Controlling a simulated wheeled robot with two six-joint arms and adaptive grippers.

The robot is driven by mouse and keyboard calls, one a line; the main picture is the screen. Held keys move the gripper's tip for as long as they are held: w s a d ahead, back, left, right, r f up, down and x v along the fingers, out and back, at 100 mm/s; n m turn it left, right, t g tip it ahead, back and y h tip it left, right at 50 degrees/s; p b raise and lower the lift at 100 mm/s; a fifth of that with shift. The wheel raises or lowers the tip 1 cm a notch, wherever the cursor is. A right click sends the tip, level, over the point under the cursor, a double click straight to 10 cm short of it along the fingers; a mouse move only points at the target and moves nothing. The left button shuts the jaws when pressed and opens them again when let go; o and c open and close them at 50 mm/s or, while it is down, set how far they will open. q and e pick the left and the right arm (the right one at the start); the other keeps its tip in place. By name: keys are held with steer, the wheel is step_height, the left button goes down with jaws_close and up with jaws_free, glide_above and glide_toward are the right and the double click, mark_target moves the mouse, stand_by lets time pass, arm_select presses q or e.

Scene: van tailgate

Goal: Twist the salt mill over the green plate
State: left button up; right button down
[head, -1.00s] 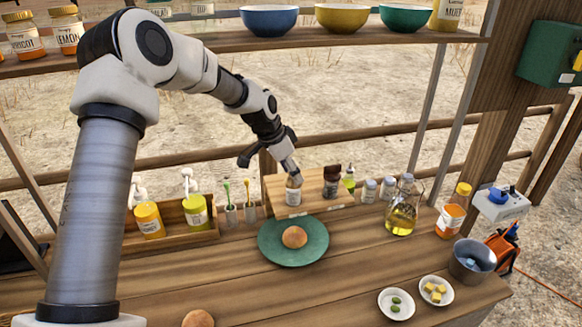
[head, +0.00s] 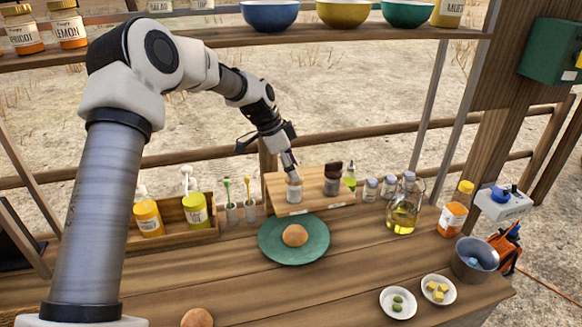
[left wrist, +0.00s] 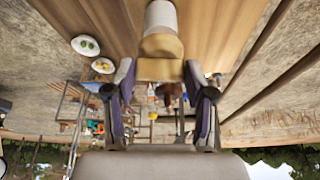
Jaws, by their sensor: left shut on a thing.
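The salt mill (head: 294,190) has a pale body with a label and stands upright at the wooden rack behind the plate. My left gripper (head: 290,168) comes down on it from above and is shut on its top. In the left wrist view the mill's tan cap (left wrist: 160,62) sits between the two fingers, with its pale body beyond. I cannot tell whether its base is clear of the rack. The green plate (head: 270,250) lies on the counter in front, with a round bun (head: 295,235) on it. My right gripper is not in view.
A dark-topped mill (head: 333,180) stands close to the right of the salt mill. Small jars (head: 371,189) and an oil flask (head: 404,208) are farther right. A wooden tray (head: 170,238) with yellow bottles is left. The counter in front of the plate is mostly clear.

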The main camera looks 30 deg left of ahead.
arm_select(q)
steer(key=shift+s+f, duration=0.1)
steer(key=shift+f, duration=0.05)
steer(key=o, duration=1.2)
steer(key=shift+d, duration=0.1)
steer(key=shift+c, duration=0.2)
steer(key=shift+w, duration=0.25)
steer(key=v, duration=0.4)
steer(key=s+a, duration=0.7)
steer(key=a, duration=0.2)
steer(key=shift+s+a+r, duration=0.2)
steer(key=shift+s+r, duration=0.15)
steer(key=shift+r, duration=0.1)
